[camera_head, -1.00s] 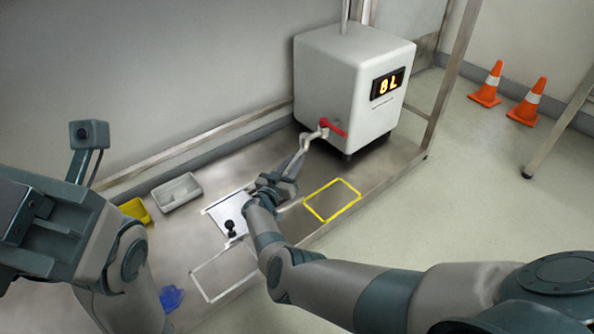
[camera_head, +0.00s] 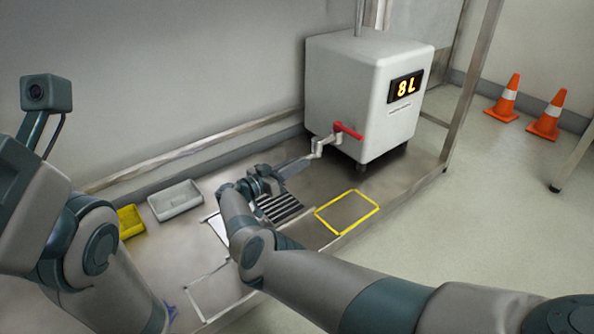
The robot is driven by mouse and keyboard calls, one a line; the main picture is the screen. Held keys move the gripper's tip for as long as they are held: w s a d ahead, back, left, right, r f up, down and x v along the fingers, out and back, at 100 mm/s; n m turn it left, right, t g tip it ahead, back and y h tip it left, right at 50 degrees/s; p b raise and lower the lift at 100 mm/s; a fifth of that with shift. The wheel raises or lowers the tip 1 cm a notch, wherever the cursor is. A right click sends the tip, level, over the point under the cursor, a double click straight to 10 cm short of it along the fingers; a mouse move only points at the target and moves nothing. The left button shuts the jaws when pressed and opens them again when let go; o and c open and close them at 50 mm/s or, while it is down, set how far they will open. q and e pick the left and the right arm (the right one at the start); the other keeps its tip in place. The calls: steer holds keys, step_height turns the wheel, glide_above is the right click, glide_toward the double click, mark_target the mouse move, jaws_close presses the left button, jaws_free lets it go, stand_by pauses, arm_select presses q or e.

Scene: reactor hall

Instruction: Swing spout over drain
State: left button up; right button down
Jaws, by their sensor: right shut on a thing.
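A white tank (camera_head: 345,85) stands at the back of the bench with a red-handled valve (camera_head: 348,131). A bent metal spout (camera_head: 318,147) comes out under the handle. My right gripper (camera_head: 303,163) is shut on the spout near its lower end; the fingers hide part of that end. The drain, a dark slotted grate (camera_head: 280,208), lies in the bench on the near side of the gripper. In the picture the spout's visible part is above and right of the grate, not in line with it. My left arm is at the left edge; its gripper is out of view.
A yellow-outlined square (camera_head: 347,212) lies right of the grate and is empty. A grey tray (camera_head: 176,200) and a yellow bin (camera_head: 130,221) stand along the wall. The tank's display (camera_head: 406,87) reads 8 L. Two orange cones (camera_head: 507,99) stand on the floor.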

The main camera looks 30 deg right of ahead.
stand_by(0.4)
steer(key=c, duration=1.7)
jaws_free()
steer(key=shift+a, duration=0.1)
steer(key=shift+r, duration=0.1)
